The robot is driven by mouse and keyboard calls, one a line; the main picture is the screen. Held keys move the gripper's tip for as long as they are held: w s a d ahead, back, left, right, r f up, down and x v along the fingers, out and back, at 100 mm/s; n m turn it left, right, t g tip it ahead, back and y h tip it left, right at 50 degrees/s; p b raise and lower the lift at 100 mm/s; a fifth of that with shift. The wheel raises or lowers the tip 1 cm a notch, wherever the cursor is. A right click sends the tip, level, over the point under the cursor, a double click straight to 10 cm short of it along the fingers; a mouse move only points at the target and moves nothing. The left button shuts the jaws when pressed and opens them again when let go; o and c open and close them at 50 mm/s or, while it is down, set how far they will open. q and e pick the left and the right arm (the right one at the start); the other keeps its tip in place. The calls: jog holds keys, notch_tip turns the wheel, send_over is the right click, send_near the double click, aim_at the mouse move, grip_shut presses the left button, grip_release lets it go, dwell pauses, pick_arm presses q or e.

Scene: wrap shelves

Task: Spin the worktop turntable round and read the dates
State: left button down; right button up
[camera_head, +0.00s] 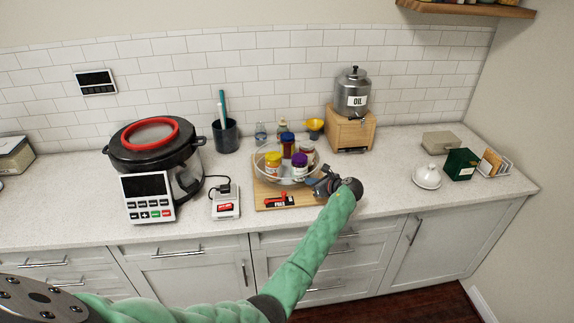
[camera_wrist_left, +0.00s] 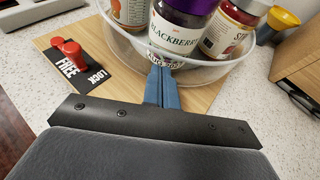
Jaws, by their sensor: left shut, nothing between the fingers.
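The turntable (camera_head: 268,166) is a clear round tray with a rim on a wooden board (camera_head: 262,199) on the worktop. It holds several jars, among them a yellow-lidded jar (camera_head: 273,163) and a purple-lidded jar (camera_head: 299,164). My left gripper (camera_head: 316,184) is shut and empty. Its blue fingertips (camera_wrist_left: 163,80) are at the near rim of the tray, seeming to touch it. My right gripper is not in view.
A red lever on a FREE/LOCK plate (camera_head: 280,201) sits at the board's front, its knob on the FREE side. Left are a small white device (camera_head: 225,201) and a large cooker (camera_head: 152,150). Behind stand a yellow funnel (camera_head: 314,127) and an oil dispenser (camera_head: 351,100).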

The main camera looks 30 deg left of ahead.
pick_arm(q)
jog(key=shift+s+a, duration=0.25)
jog(key=shift+s, duration=0.05)
jog(key=shift+d+p, duration=0.1)
jog(key=shift+p, duration=0.2)
jog(key=shift+s+d+p, duration=0.4)
jog(key=shift+d, duration=0.2)
jog(key=shift+s+d, duration=0.55)
jog(key=shift+d, duration=0.25)
jog(key=shift+s+d+b, duration=0.1)
jog(key=shift+d+b, duration=0.2)
jog(key=shift+b, duration=0.05)
jog(key=b+v, duration=0.3)
jog(key=v, duration=0.3)
jog(key=shift+f, duration=0.1)
jog(key=shift+s+d+r, duration=0.2)
jog(key=shift+d+r, duration=0.2)
jog(key=shift+d, duration=0.1)
